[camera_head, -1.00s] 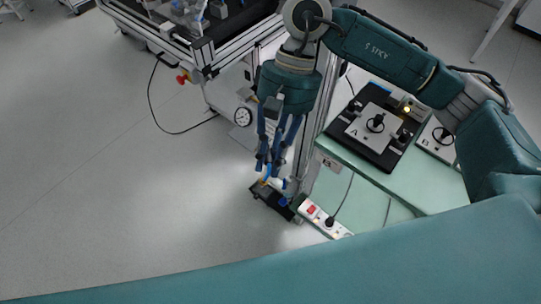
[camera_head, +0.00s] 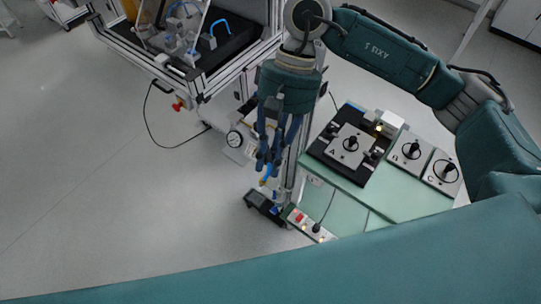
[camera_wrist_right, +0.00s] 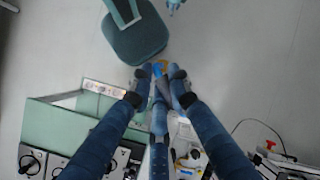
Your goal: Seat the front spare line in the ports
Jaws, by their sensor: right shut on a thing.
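My right gripper (camera_head: 264,164) hangs fingers down in the middle of the head view, shut on a small blue and orange piece (camera_head: 268,176), which I take to be the spare line. The same piece (camera_wrist_right: 158,69) shows between the fingertips in the right wrist view, where my right gripper (camera_wrist_right: 157,78) closes around it; most of it is hidden. Blue tubes (camera_head: 221,27) stand on grey blocks on the machine at the upper left. I cannot make out the port openings. My left gripper does not show clearly in either view.
A gauge (camera_head: 234,138) stands near my gripper. Floor at left is clear, except a cable.

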